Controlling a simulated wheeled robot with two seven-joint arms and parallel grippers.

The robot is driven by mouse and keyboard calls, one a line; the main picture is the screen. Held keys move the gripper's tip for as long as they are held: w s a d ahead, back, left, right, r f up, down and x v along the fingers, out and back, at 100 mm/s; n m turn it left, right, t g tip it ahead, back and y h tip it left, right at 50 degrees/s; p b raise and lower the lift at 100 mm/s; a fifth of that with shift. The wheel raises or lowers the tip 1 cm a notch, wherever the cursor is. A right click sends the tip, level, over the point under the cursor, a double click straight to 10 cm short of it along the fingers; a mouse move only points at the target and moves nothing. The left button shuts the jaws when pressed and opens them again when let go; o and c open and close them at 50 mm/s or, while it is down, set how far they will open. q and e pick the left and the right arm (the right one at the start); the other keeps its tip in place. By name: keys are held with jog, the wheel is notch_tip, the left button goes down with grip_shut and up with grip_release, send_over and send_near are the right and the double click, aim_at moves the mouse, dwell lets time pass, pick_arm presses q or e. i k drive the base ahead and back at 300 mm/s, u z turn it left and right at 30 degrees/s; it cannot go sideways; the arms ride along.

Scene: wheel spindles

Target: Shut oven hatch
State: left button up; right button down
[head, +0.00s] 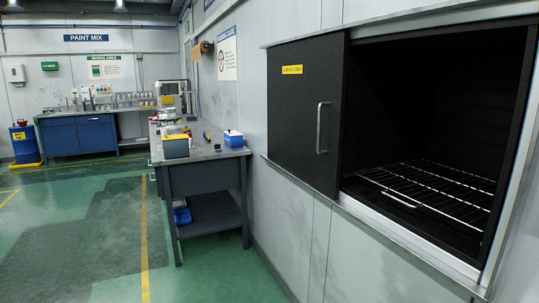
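The oven hatch (303,125) is a dark sliding panel in the wall on the right, with a yellow label (292,70) and a vertical metal handle (322,128) near its right edge. It covers the left part of the oven opening. The right part of the opening stands open and shows the dark oven interior (430,105) with a wire rack (430,190) near its floor. Neither of my grippers shows in the head view.
A dark workbench (205,160) with boxes and small items on top stands left of the oven along the same wall. A blue cabinet counter (78,136) and a blue drum (25,145) stand at the back. The green floor (85,240) on the left is clear.

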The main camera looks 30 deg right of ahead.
aim_at(307, 79)
jog(key=u, duration=0.3)
jog(key=i, duration=4)
jog(key=z, duration=2.15)
jog(key=i, duration=0.95)
jog(key=z, duration=0.7)
